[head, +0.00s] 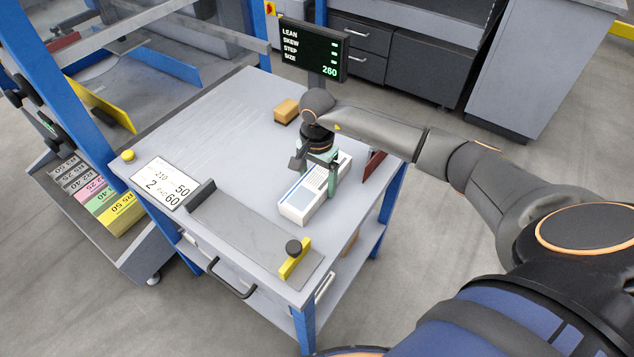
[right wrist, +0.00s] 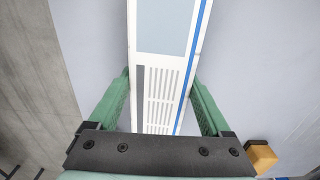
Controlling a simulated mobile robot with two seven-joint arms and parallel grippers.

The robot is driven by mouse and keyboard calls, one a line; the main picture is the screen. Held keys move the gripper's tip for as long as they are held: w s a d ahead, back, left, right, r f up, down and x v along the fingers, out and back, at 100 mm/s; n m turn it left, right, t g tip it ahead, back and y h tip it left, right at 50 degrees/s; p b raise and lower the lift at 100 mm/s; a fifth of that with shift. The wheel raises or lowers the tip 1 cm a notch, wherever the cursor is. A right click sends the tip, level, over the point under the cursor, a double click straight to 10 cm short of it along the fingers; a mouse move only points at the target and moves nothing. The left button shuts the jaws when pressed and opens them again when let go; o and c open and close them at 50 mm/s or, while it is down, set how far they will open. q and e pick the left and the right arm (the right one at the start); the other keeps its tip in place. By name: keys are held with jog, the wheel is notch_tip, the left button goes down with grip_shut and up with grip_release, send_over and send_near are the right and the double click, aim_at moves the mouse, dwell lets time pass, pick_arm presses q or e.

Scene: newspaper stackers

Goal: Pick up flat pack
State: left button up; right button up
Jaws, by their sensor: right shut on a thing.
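The flat pack (head: 299,203) is a long white block with a blue stripe, a pale blue-grey panel and rows of grey bars. It is on or just above the grey table, right of centre in the head view. My right gripper (head: 322,164) points down over its far part. In the right wrist view the green fingers of my right gripper (right wrist: 163,95) lie along both long sides of the flat pack (right wrist: 170,28), shut on it. The gripper hides part of the pack. I cannot tell whether its underside touches the table. My left gripper is not in view.
The grey table (head: 185,110) bears a tan block (head: 286,111), a card with numbers (head: 166,184), a dark bar (head: 199,195), a yellow stop with a black knob (head: 294,258) and a dark red plate (head: 374,164). A display (head: 313,50) stands behind. The table's far left is clear.

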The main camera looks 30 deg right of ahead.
jog(key=c, duration=0.4)
jog(key=shift+r, duration=0.1)
grip_shut()
